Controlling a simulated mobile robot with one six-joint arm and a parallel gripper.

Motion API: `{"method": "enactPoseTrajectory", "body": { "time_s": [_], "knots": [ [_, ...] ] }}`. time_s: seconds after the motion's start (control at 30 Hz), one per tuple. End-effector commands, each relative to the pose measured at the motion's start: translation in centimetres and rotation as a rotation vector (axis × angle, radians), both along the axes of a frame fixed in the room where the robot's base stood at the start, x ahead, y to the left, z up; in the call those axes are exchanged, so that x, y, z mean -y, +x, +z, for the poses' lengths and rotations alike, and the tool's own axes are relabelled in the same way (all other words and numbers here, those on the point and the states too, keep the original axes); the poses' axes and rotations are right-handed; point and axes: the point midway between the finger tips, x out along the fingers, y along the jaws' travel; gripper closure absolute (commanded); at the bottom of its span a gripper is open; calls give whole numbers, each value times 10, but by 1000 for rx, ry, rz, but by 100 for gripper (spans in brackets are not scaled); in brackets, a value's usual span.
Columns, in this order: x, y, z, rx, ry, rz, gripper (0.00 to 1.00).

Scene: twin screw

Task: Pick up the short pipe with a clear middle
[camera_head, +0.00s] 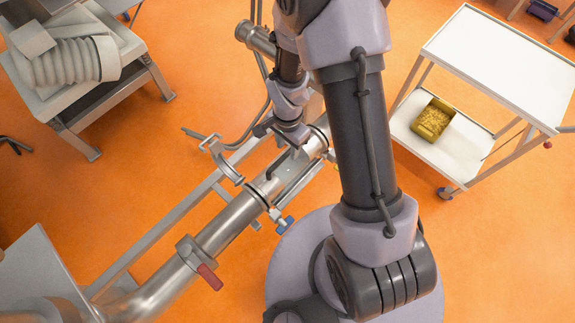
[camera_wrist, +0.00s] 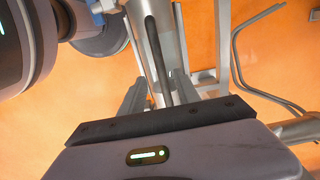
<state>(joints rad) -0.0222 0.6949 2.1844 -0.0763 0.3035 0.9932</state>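The short pipe with a clear middle (camera_head: 290,177) lies in line with the metal piping at the centre of the head view, tilted up to the right. Its glassy middle is partly hidden by my gripper. My gripper (camera_head: 290,143) is just above its upper part, pointing down. In the wrist view, the two dark fingers of my gripper (camera_wrist: 160,88) stand apart, with a metal pipe and a dark lengthwise strip (camera_wrist: 158,60) showing between and beyond them. I cannot tell whether the fingers touch the pipe.
An open clamp (camera_head: 221,160) hangs left of the pipe; a blue-handled piece (camera_head: 284,223) sits at its lower end. A red-handled valve (camera_head: 205,272) is farther down the line. A white cart (camera_head: 497,65) holds a yellow box (camera_head: 433,118). A bench with ribbed hose (camera_head: 70,62) stands upper left.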

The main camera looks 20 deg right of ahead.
Motion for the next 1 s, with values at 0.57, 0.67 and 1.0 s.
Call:
{"method": "enactPoseTrajectory", "body": {
  "time_s": [0.57, 0.67, 1.0],
  "knots": [
    [2, 5, -51, 0, 0, 0, 73],
    [2, 5, -51, 0, 0, 0, 93],
    [2, 5, -51, 0, 0, 0, 100]
  ]
}}
